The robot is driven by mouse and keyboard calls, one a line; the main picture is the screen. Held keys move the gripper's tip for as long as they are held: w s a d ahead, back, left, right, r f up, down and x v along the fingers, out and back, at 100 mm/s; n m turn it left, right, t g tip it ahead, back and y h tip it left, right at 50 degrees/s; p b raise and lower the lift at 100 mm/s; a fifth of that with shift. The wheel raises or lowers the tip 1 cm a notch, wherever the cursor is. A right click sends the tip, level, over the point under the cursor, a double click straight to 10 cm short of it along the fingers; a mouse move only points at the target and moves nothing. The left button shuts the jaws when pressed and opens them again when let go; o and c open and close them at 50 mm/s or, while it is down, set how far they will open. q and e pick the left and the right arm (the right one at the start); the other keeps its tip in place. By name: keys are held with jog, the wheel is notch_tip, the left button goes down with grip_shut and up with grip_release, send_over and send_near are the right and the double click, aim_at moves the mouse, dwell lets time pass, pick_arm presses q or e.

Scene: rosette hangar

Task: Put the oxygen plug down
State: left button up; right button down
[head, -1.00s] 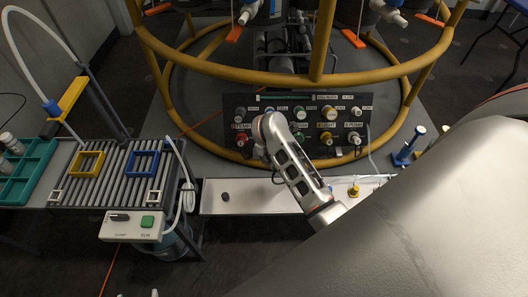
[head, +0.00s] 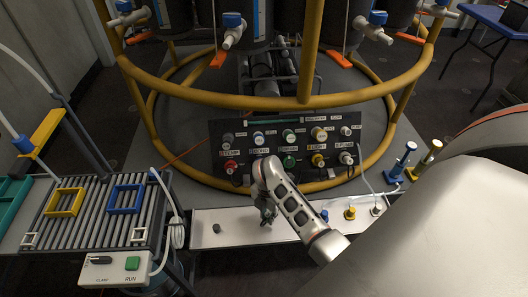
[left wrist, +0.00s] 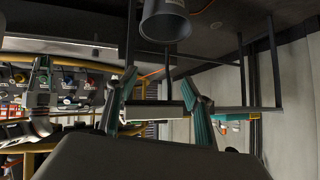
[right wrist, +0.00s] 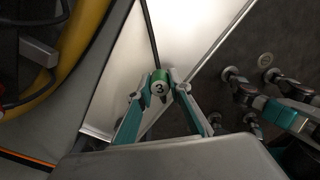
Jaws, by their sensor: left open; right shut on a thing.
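My right gripper (head: 266,219) is low over the long white tray (head: 238,240) in the head view, between its left end and middle. The plug appears over the pale tray surface. Whether its lower end touches the tray cannot be told. In the head view the plug is hidden by the gripper. My left gripper (left wrist: 160,78) is open and empty in the left wrist view, away from the tray.
A dark grey plug (head: 217,228) stands on the tray left of my right gripper. Blue (head: 325,215), yellow (head: 350,213) and pale (head: 377,209) plugs stand to the right. A dark connector panel (head: 240,160) and yellow ring frame (head: 207,99) rise behind. Bare tray lies around the gripper.

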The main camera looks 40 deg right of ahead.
aim_at(267, 226)
jog(key=shift+f, duration=0.7)
notch_tip(267, 226, down, 4)
jog(key=shift+s+r+b, duration=0.1)
jog(key=shift+r+b, duration=0.1)
jog(key=shift+b, duration=0.6)
jog(key=shift+f, duration=0.3)
jog(key=shift+r, duration=0.15)
jog(key=shift+f, duration=0.2)
jog(key=c, duration=1.8)
grip_release()
jog(key=shift+c, duration=0.2)
pick_arm(q)
jog(key=shift+w+d+r, duration=0.15)
jog(key=shift+w+d, duration=0.1)
jog(key=shift+w, duration=0.15)
pick_arm(e)
jog(key=shift+r, duration=0.1)
